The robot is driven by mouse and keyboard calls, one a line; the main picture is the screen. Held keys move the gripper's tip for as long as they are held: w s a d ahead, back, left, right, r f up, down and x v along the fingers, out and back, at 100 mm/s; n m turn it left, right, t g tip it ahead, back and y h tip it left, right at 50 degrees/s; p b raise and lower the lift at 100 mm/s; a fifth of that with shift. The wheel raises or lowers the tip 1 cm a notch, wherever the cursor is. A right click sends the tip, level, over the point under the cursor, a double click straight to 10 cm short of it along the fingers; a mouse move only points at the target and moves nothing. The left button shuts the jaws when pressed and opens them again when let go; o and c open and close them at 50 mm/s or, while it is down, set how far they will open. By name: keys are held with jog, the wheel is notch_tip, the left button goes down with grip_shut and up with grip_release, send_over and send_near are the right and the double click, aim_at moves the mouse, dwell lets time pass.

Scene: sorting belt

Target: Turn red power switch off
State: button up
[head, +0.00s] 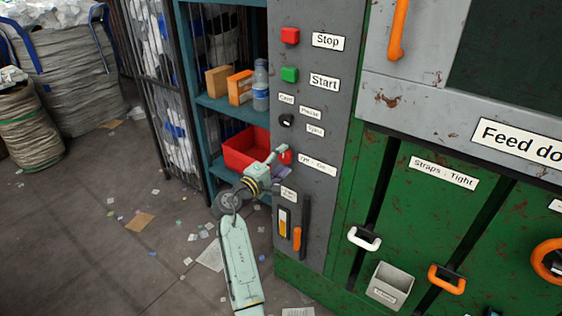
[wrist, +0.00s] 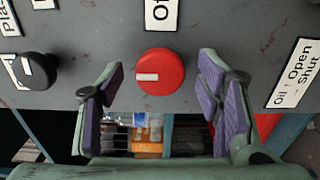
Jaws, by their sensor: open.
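The red power switch (wrist: 160,72) is a round red knob on a grey panel, with a white mark running from its middle to its left side in the wrist view. A cut-off label starting "Of" (wrist: 161,14) sits above it there. My gripper (wrist: 163,85) is open, with one purple-padded finger on each side of the knob and a gap to both. In the head view my gripper (head: 281,152) is at the panel and the red switch (head: 287,158) is partly hidden behind it.
A black knob (wrist: 36,71) is left of the switch in the wrist view, and an "Oil: Open Shut" label (wrist: 296,73) is at right. In the head view, red Stop (head: 290,36) and green Start (head: 289,74) buttons are higher on the panel. A shelf with a red bin (head: 240,146) stands beside it.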

jog(key=shift+s, duration=0.1)
jog(key=v, duration=1.2)
